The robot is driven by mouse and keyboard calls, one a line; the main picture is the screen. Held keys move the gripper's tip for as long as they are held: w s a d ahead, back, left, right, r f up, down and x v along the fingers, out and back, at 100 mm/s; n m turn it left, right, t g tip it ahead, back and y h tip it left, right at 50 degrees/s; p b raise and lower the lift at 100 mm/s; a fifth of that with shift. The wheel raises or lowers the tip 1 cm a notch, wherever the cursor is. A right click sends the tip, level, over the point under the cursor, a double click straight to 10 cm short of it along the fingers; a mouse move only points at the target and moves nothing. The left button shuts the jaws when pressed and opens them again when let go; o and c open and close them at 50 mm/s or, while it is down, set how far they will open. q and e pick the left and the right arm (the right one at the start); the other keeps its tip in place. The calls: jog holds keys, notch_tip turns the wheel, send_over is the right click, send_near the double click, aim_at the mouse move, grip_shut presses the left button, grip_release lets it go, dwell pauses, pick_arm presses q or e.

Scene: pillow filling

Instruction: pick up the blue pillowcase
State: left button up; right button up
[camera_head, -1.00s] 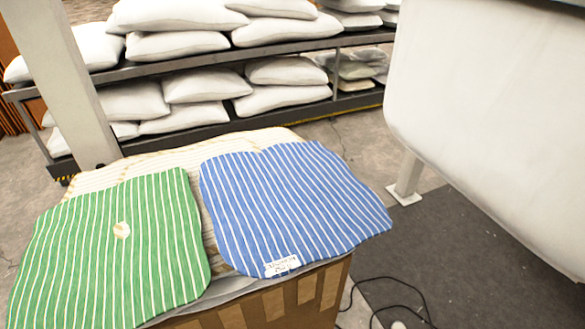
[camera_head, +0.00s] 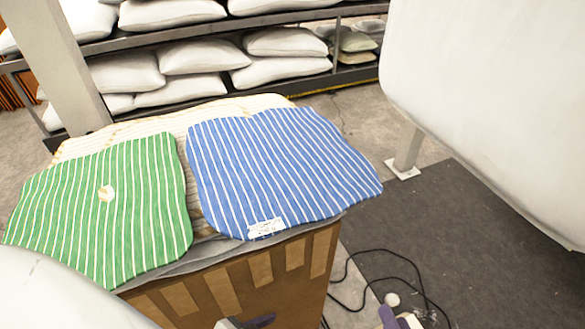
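The blue pillowcase (camera_head: 280,165), with white stripes and a white label near its front edge, lies flat on top of a cardboard box (camera_head: 230,285). The green striped pillowcase (camera_head: 105,205) lies to its left, with a small pale patch. My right gripper (camera_head: 398,318) just shows at the bottom edge, right of the box and below the blue pillowcase, apart from it. Its fingers are mostly cut off. A grey and dark tip, seemingly my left gripper (camera_head: 248,322), shows at the bottom edge in front of the box. Neither opening can be made out.
Cream striped cloth (camera_head: 215,110) lies under and behind the pillowcases. A shelf rack (camera_head: 150,113) with white pillows stands behind. A large white machine body (camera_head: 490,100) hangs at the right. Black cables (camera_head: 365,255) lie on the dark floor mat (camera_head: 455,235).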

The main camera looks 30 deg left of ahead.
jog(key=w+a+r+m+y+b, duration=0.25)
jog(key=a+r+y, duration=0.25)
jog(key=a+r, duration=0.25)
jog(key=m+y+b, duration=0.1)
jog(key=m+y, duration=0.1)
jog(key=m, duration=0.1)
send_near(318, 222)
pick_arm(q)
jog(key=shift+d+f+b, duration=0.2)
jog(key=shift+f+b, duration=0.1)
jog(key=shift+f, duration=0.55)
jog(key=shift+d+f+b, duration=0.15)
jog(key=shift+f+b, duration=0.15)
jog(key=shift+f, duration=0.5)
jog(key=shift+d+f+b, duration=0.2)
jog(key=shift+f+b, duration=0.1)
jog(key=shift+f, duration=0.55)
pick_arm(e)
jog(key=shift+g, duration=0.3)
jog(key=shift+x, duration=5.7)
jog(key=shift+w+d+r, duration=0.1)
jog(key=shift+r, duration=0.05)
grip_shut()
pick_arm(q)
jog(key=shift+w, duration=0.1)
jog(key=shift+r+p, duration=2.6)
jog(key=shift+r, duration=0.05)
pick_arm(e)
jog(key=shift+r, duration=2.5)
